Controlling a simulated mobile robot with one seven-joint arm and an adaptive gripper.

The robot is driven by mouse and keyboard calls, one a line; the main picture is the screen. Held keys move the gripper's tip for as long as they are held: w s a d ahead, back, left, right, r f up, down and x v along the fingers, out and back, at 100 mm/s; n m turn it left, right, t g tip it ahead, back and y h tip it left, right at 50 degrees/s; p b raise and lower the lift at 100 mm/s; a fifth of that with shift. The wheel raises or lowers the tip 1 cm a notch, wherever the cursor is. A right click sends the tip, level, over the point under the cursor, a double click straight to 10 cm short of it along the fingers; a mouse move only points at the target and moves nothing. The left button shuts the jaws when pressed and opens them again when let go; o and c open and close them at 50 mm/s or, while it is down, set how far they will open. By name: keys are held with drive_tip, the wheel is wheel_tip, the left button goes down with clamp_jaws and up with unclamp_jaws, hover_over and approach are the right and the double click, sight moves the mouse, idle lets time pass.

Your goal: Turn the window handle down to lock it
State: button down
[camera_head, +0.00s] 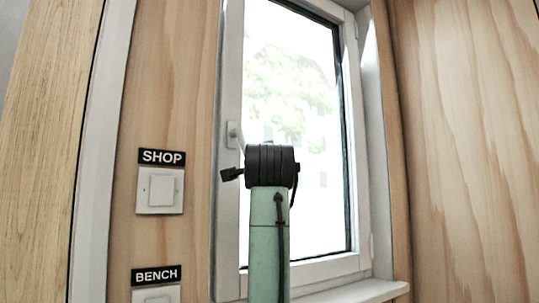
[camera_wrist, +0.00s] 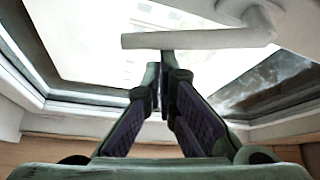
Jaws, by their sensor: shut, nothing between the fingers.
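The window handle (camera_head: 234,135) is light grey and sits on the left side of the white window frame (camera_head: 229,220). In the head view its lever slants right and down from the mount until my wrist hides the rest. In the wrist view the handle (camera_wrist: 195,39) runs across the top, with its round pivot at the upper right. My gripper (camera_wrist: 163,72) is shut and empty. Its fingertips are at the lever, near the middle of its length; I cannot tell whether they touch it. In the head view my arm hides the fingers.
The window sash looks closed in its frame, with bright glass (camera_head: 292,95). A SHOP switch (camera_head: 160,191) and a BENCH switch (camera_head: 157,295) are on the wooden wall to the left. A white sill (camera_head: 360,291) runs below the window, and a wooden panel (camera_head: 465,150) stands at the right.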

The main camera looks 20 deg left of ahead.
drive_tip(key=shift+s+a+f+m+g+h+p, duration=0.25)
drive_tip(key=shift+s+a+f+m+g+p, duration=0.1)
drive_tip(key=shift+s+a+m, duration=0.25)
drive_tip(key=shift+s+a+f+m+g+h+p, duration=0.25)
drive_tip(key=shift+s+a+m+p, duration=0.1)
drive_tip(key=shift+s+m, duration=0.3)
drive_tip(key=shift+w, duration=0.1)
drive_tip(key=s+d+b, duration=0.1)
drive_tip(key=s+d, duration=0.5)
drive_tip(key=s, duration=0.1)
drive_tip(key=shift+d, duration=0.35)
